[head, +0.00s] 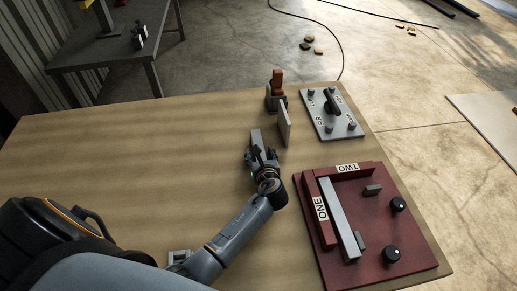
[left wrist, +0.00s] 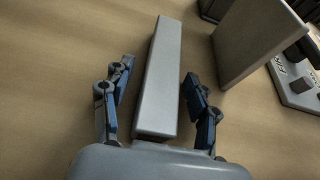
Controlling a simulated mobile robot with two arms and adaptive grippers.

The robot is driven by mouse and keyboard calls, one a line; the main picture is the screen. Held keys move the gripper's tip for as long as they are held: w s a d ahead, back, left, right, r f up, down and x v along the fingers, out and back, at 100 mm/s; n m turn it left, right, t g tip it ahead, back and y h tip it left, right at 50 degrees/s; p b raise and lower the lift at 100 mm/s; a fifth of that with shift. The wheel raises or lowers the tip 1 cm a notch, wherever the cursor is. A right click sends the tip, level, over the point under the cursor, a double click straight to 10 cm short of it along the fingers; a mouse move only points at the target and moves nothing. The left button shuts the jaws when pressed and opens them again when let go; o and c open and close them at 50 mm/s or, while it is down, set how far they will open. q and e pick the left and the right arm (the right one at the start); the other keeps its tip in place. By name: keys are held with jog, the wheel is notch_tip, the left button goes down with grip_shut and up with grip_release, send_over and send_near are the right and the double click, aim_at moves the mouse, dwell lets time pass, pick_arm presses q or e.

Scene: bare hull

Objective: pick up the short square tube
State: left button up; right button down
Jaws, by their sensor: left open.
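The short square tube (left wrist: 160,75) is a plain grey bar lying on the wooden table. In the left wrist view it runs up the middle, between the two fingers of my left gripper (left wrist: 157,105). The fingers are apart, with a visible gap to the tube on each side. In the head view the tube (head: 256,137) shows just beyond my left gripper (head: 262,154), whose fingers partly hide its near end. I cannot tell how high the fingers are above the table. My right gripper is not in view.
An upright grey plate (head: 284,122) stands close to the right of the tube, with a brown-topped clamp-like block (head: 276,88) behind it. A red fixture (head: 375,238) marked ONE and TWO holds a longer grey bar (head: 339,215). A grey plate with knobs (head: 331,123) lies behind. The table's left is clear.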

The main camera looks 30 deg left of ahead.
pick_arm(q)
jog(key=shift+s, duration=0.1)
jog(key=shift+c, duration=0.7)
jog(key=c, duration=1.1)
grip_shut()
jog(key=shift+r, duration=0.15)
